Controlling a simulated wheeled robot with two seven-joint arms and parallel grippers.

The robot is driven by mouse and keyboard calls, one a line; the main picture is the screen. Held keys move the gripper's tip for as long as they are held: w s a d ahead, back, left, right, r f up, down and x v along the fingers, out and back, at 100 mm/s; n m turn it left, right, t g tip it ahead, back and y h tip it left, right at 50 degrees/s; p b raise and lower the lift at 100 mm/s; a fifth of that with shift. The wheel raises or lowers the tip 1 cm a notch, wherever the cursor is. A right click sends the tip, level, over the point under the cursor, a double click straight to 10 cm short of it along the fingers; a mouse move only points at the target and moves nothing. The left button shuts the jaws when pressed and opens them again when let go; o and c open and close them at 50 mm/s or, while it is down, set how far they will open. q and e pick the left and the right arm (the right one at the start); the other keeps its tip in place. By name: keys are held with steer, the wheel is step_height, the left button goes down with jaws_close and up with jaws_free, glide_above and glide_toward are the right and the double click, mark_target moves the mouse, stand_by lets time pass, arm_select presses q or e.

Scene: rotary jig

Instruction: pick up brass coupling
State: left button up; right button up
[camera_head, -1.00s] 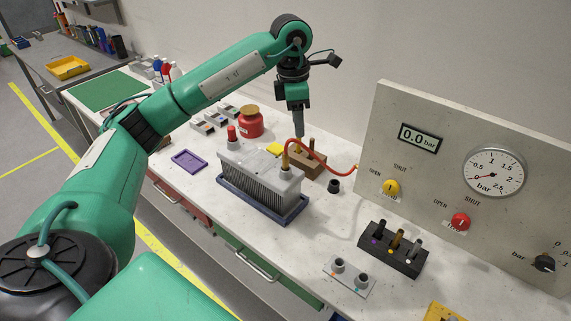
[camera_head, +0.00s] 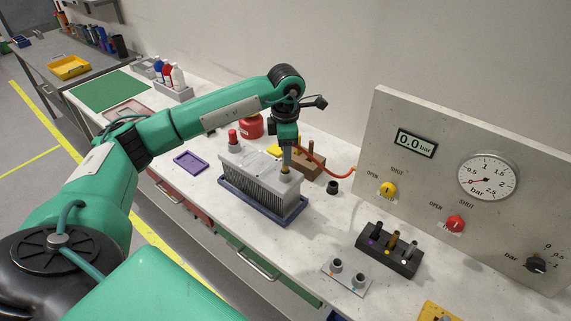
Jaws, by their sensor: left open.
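The brass coupling (camera_head: 285,170) stands upright on the right end of the grey finned metal box (camera_head: 258,185). It is the end piece of a red hose (camera_head: 325,166). My left gripper (camera_head: 286,163) points straight down right at the coupling and hides its upper part. It is open; I cannot tell whether its fingers are around the coupling or just above it. My right gripper is not in view.
The box stands in a dark blue tray (camera_head: 297,216). A wooden block (camera_head: 312,168) sits behind. A black rack (camera_head: 387,262) holds several fittings, one brass-coloured. A grey panel (camera_head: 450,140) with gauge and valves stands right. A purple tray (camera_head: 190,160) lies left.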

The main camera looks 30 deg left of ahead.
mark_target(285, 168)
arm_select(q)
steer(key=shift+a+f+p, duration=0.1)
steer(key=shift+f+p, duration=0.5)
steer(key=shift+f, duration=1.15)
jaws_close()
steer(key=shift+r, duration=0.1)
